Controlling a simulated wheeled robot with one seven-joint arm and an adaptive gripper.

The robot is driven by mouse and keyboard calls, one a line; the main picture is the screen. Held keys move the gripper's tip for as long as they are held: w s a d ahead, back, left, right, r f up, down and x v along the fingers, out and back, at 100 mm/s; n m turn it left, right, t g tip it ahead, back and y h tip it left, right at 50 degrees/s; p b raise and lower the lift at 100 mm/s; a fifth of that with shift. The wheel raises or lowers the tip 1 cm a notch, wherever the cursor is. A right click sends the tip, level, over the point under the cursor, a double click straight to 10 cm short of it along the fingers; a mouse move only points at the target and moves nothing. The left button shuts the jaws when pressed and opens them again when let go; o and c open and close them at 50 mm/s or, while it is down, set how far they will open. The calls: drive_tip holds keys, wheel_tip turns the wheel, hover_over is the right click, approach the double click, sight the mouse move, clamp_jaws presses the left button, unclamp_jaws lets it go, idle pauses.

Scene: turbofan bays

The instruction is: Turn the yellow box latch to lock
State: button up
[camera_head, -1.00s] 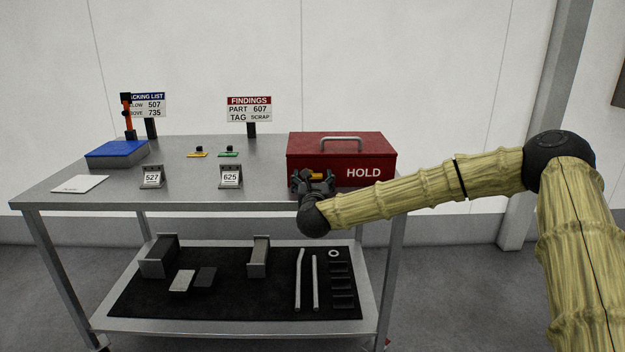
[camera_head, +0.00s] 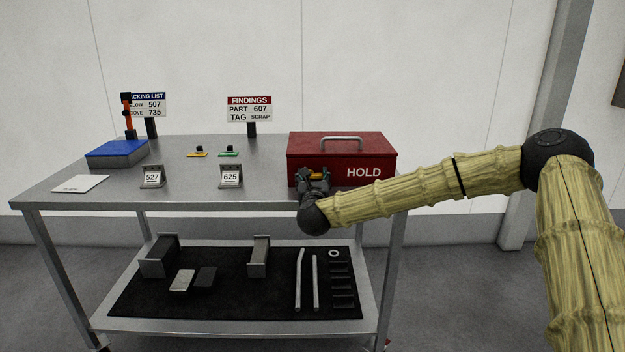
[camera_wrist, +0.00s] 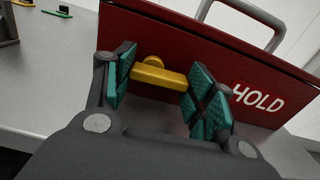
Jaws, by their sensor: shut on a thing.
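The red HOLD box (camera_head: 343,152) stands at the right end of the table top, its lid down, with a grey handle on top. On its front is the yellow latch (camera_wrist: 160,77), a short bar with a round knob near its left end, tilted in the wrist view. My gripper (camera_wrist: 163,88) is at the box front, its teal-padded fingers on either side of the latch, shut on the bar's two ends. In the head view my gripper (camera_head: 313,178) hides most of the latch (camera_head: 315,174).
On the table top are a blue-topped block (camera_head: 117,149), number stands reading 527 (camera_head: 152,177) and 625 (camera_head: 231,176), and small yellow and green pieces. The FINDINGS sign (camera_head: 249,109) stands behind. The lower shelf holds blocks and rods on a black mat (camera_head: 215,300).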

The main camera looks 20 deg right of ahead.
drive_tip(key=n, duration=0.4)
drive_tip(key=shift+r, duration=0.2)
drive_tip(key=n, duration=0.4)
drive_tip(key=shift+a+r+n, duration=0.15)
drive_tip(key=shift+r+n, duration=0.05)
drive_tip(key=shift+n, duration=0.2)
drive_tip(key=n, duration=0.2)
drive_tip(key=n+p, duration=0.1)
drive_tip(key=n, duration=0.1)
drive_tip(key=shift+w+a+r+n+p, duration=0.1)
drive_tip(key=shift+a+n+p, duration=0.05)
drive_tip(key=shift+n+p, duration=0.15)
drive_tip(key=shift+a+n+p, duration=0.2)
drive_tip(key=shift+n+p, duration=0.35)
drive_tip(key=shift+n, duration=1.45)
drive_tip(key=o, duration=1)
drive_tip(key=shift+f, duration=0.2)
